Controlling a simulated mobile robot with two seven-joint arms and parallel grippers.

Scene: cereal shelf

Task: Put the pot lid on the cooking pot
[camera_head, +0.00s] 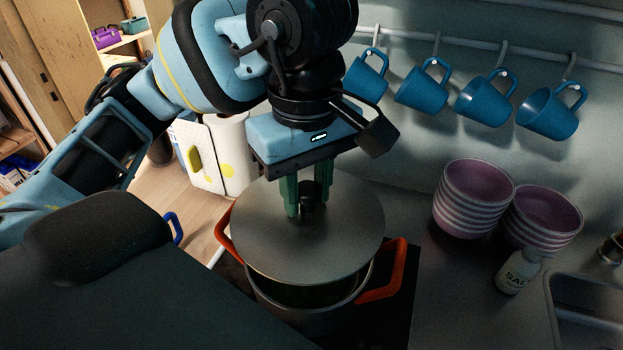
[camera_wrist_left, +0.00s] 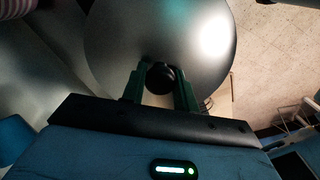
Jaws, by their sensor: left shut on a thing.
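The pot lid (camera_head: 345,235) is a round grey metal disc with a black knob. My left gripper (camera_head: 307,206) is shut on the lid's black knob with its green fingers. In the left wrist view the lid (camera_wrist_left: 165,35) fills the upper middle, with the knob between the fingers of my left gripper (camera_wrist_left: 160,85). The cooking pot (camera_head: 310,318) is metal with red-orange handles and is under the lid. The lid covers most of the pot's opening, but a dark gap shows at the front, so it is not flush there. My right gripper is not in view.
Two stacks of pink bowls (camera_head: 472,200) (camera_head: 543,222) and a salt bottle (camera_head: 517,271) stand on the counter at right, near a sink (camera_head: 590,300). Several blue mugs (camera_head: 484,100) hang from a rail above.

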